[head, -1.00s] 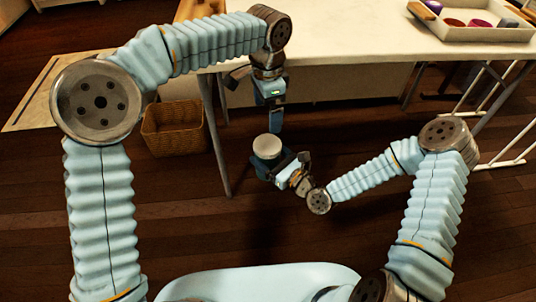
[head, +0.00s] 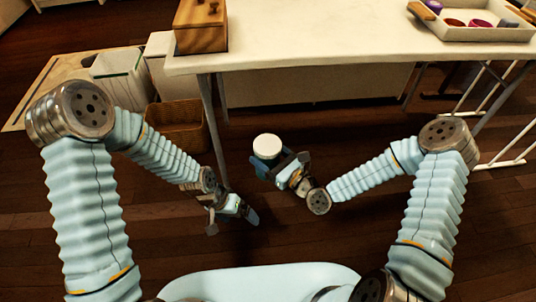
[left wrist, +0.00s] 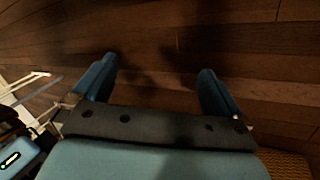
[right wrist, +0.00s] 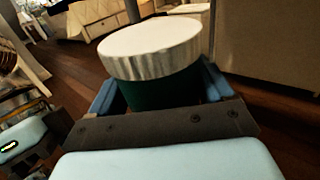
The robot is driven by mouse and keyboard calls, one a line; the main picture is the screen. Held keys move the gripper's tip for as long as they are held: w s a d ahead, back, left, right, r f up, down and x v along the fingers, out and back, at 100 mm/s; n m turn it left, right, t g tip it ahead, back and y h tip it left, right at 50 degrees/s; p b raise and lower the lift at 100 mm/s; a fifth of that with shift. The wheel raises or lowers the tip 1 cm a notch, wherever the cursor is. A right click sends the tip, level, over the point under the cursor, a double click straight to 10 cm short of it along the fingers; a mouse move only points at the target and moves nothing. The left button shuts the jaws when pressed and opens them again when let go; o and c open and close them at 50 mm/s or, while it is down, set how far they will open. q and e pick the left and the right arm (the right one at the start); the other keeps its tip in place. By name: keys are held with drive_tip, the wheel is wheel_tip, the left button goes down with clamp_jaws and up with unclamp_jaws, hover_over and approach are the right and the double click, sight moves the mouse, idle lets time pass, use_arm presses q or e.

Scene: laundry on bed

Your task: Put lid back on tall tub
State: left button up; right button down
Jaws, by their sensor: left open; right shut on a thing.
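The tall tub is dark green (right wrist: 155,94) and shows below its lid in the right wrist view. The white lid (head: 267,146) sits on top of the tub, and its ribbed rim shows in the right wrist view (right wrist: 150,50). I see no clear gap between lid and tub from here. My right gripper (head: 281,167) is shut around the tub's body and holds it upright in front of the table. My left gripper (head: 232,221) is open and empty, lower and to the left of the tub, apart from it. Its spread fingers show only floor between them in the left wrist view (left wrist: 155,85).
The white table (head: 350,45) stands behind, with a wooden box (head: 201,28) at its left end and a tray (head: 465,30) of coloured items at its right. A wicker basket (head: 178,126) and a white bin (head: 120,72) stand at left. Floor between the arms is clear.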

use_arm(q)
drive_tip(key=s+a+f+n+t, duration=0.1)
drive_tip(key=s+a+f+n, duration=0.4)
drive_tip(key=s+a, duration=0.1)
drive_tip(key=shift+s+f+n+t+y, duration=0.25)
drive_tip(key=shift+s+n+t+y, duration=0.05)
drive_tip(key=shift+t+y, duration=0.1)
use_arm(e)
drive_tip(key=shift+r, duration=0.1)
